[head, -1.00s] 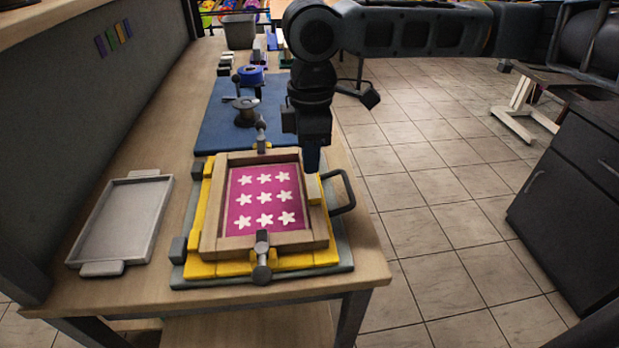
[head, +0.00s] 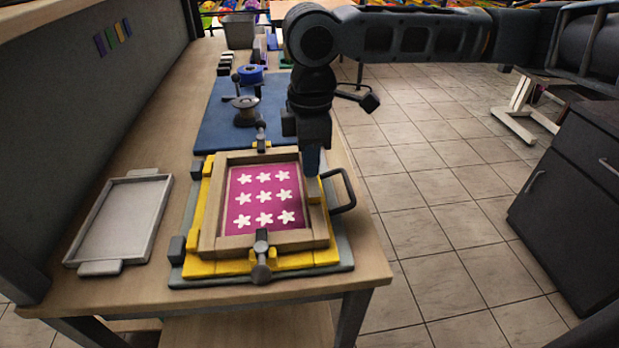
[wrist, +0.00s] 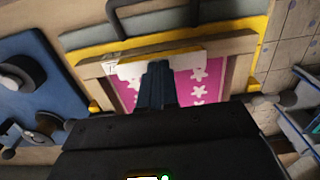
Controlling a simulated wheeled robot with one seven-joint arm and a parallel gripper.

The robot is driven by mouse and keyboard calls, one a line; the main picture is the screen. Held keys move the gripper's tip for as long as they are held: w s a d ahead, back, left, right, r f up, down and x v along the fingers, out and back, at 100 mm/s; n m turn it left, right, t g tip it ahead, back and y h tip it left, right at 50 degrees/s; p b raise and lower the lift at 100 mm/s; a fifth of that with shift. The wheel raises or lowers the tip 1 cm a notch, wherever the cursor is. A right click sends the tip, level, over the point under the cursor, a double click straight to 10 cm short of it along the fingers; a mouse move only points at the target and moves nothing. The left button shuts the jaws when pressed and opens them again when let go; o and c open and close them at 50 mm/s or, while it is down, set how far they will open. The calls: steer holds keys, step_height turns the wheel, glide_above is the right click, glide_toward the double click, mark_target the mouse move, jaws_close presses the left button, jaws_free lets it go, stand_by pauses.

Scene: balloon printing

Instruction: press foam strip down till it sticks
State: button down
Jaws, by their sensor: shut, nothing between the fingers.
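A short cream foam strip (wrist: 190,59) lies along one bar of the wooden screen frame (wrist: 232,44) in the wrist view. In the head view the strip (head: 314,190) is a pale patch on the frame's right bar, partly hidden by my gripper. My gripper (head: 312,174) points down over this bar with its fingers closed and empty. In the wrist view the fingertips (wrist: 157,66) overlap the strip near its middle. I cannot tell whether they touch it. The frame (head: 228,243) surrounds a magenta panel (head: 264,208) with white stars.
The frame sits on a yellow base (head: 208,269) with clamps at its near and far ends. A black handle (head: 343,190) sticks out at the right, close to my gripper. A grey tray (head: 121,222) lies at left. A blue mat (head: 217,126) with a spool lies behind.

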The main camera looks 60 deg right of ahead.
steer(key=shift+f, duration=0.45)
stand_by(1.4)
step_height(320, 180, up, 8)
steer(key=p, duration=0.7)
stand_by(0.7)
